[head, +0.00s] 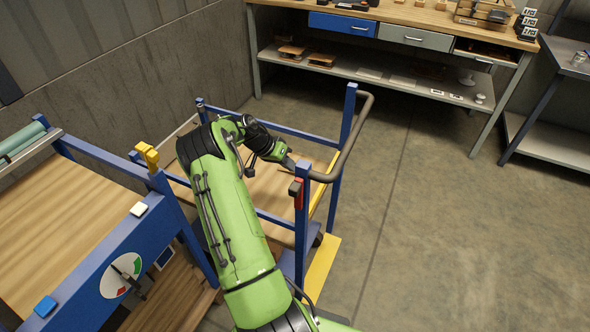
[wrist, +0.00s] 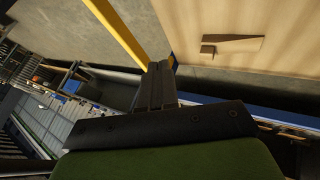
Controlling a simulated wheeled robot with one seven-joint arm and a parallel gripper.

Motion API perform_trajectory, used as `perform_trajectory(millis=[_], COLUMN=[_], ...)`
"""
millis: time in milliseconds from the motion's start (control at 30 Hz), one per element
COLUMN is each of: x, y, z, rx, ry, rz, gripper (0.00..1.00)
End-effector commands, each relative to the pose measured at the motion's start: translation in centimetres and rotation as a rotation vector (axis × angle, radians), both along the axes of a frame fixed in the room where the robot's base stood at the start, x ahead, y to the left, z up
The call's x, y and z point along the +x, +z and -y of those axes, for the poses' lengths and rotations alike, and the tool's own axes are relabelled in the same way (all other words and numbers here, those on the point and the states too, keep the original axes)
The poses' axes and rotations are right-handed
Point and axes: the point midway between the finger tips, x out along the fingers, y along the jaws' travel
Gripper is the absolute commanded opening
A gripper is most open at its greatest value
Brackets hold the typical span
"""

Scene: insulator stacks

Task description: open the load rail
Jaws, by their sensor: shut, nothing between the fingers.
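A blue-framed cart with a wooden deck stands at mid-picture in the head view. A yellow bar (head: 325,186) runs along its right side between two blue posts; I cannot tell for certain whether this is the load rail. It seems to be the yellow bar (wrist: 117,32) in the wrist view. A dark curved handle (head: 352,137) joins the posts, and a red-and-black block (head: 297,191) sits on the near post. My gripper (head: 288,163) is above the deck, just left of the handle. In the wrist view its fingers (wrist: 160,72) are together and empty. Contact with the bar is unclear.
A blue stand with a dial (head: 120,275) and wooden top is at lower left, with a yellow clamp-like part (head: 147,155) near its corner. A workbench (head: 420,15) with drawers stands at the back. The floor (head: 450,230) right of the cart is clear.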

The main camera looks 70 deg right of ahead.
Motion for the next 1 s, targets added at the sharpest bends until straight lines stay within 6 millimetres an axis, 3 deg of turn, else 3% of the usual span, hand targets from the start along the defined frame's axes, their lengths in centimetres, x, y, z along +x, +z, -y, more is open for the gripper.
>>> perform_trajectory(millis=[33,300,533,1000], x=[-0.7,-3.6,-6.9,-7.6], y=[-1.4,-6.1,-5.7,-5.5], z=[0.4,2.2,1.9,1.8], rx=[0.002,0.005,0.003,0.003], ry=[-0.002,0.0,0.002,0.002], rz=[-0.002,-0.001,0.0,0.006], gripper=[0.0,0.0,0.0,0.0])
